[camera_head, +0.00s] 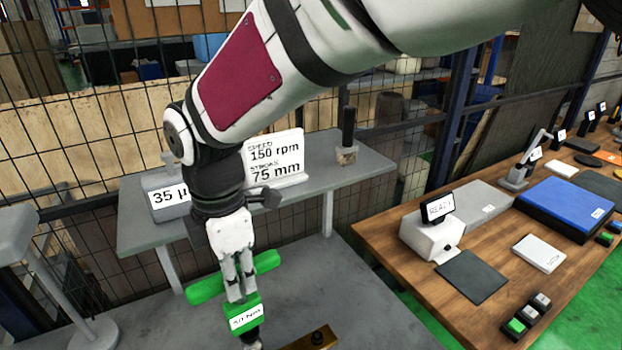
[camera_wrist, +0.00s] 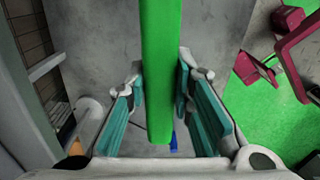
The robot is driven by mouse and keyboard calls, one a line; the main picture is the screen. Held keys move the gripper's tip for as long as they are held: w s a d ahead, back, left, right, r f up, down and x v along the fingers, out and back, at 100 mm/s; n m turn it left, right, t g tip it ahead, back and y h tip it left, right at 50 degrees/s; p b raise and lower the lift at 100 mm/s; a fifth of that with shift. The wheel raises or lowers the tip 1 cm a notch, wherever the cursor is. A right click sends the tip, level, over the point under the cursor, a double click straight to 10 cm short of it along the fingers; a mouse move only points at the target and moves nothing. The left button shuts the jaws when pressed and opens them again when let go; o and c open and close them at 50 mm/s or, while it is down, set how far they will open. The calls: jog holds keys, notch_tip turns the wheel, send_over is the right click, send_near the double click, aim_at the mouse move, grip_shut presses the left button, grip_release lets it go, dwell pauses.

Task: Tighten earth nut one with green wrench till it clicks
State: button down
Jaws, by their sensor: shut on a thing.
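The green wrench (camera_head: 206,289) has a long green crossbar handle and a green block with a white label whose print I cannot read surely. It is over the grey surface at the bottom of the head view. My gripper (camera_head: 238,290) points down and is shut on the wrench. In the wrist view the green bar (camera_wrist: 160,70) runs between the teal finger pads of my gripper (camera_wrist: 160,105). A dark end shows below the labelled block at the bottom edge of the head view. Earth nut one cannot be made out; whether the wrench sits on it is hidden.
A brass-coloured block (camera_head: 318,338) lies right of the wrench. A grey shelf (camera_head: 350,175) with a sign reading 150 rpm and 75 mm (camera_head: 276,160) stands behind. A wooden bench (camera_head: 395,235) with a READY display (camera_head: 437,207) is at right. Wire mesh fencing closes the back.

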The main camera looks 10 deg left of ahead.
aim_at(244, 310)
jog(key=shift+f+b, duration=0.9)
jog(key=shift+f, duration=1.6)
jog(key=shift+f+b, duration=0.85)
jog(key=shift+f, duration=1.05)
jog(key=shift+s+d+f+m+p, duration=0.1)
jog(key=shift+m+p, duration=0.2)
jog(key=shift+m, duration=0.4)
jog(key=shift+s+f+m+p, duration=0.1)
jog(key=shift+m+p, duration=0.2)
jog(key=shift+m, duration=0.4)
jog(key=shift+m+p, duration=0.95)
jog(key=shift+m, duration=0.85)
jog(key=shift+m+p, duration=1.25)
jog(key=shift+m, duration=0.95)
jog(key=shift+m+p, duration=1.2)
jog(key=shift+m, duration=0.8)
jog(key=shift+w+n, duration=0.1)
jog(key=shift+n, duration=0.4)
